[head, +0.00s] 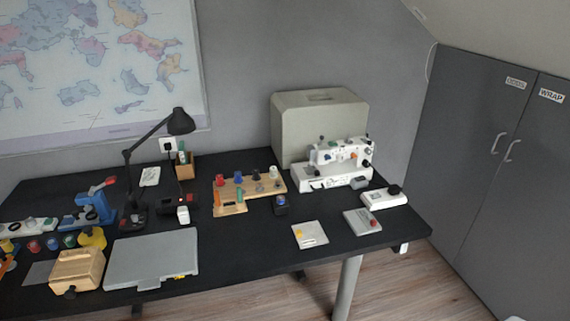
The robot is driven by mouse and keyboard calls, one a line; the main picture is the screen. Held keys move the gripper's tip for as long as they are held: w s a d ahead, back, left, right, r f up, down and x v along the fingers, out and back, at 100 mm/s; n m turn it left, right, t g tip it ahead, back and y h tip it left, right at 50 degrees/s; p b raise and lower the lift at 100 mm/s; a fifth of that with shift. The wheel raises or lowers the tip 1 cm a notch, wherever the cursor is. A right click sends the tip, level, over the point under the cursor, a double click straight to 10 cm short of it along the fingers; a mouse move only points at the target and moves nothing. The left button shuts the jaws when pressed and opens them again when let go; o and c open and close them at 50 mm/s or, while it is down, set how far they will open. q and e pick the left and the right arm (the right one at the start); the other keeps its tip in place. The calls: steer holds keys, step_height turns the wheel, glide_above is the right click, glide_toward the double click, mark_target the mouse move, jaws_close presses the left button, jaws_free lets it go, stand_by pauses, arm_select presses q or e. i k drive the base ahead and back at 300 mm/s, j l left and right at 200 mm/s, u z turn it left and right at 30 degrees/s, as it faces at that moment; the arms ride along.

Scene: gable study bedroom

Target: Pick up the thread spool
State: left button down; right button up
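Several small spool-like pieces stand in a row on a wooden rack (251,189) in the middle of the desk, among them a red one (220,181), a blue one (238,177) and a pale one (273,172). A small dark-and-blue piece (281,205) stands alone on the desk just in front of the rack. It may be a spool, but it is too small to be sure. I cannot tell which piece is the thread spool. Neither of my grippers is in view.
A white sewing machine (335,170) stands before a beige case (318,120). White pads (308,241) lie near the desk's front right edge. A grey flat case (150,262), wooden box (76,270), blue device (92,208) and black lamp (150,140) fill the left. Grey cabinets (490,180) stand right.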

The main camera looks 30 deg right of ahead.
mark_target(273, 169)
steer(key=z, duration=0.95)
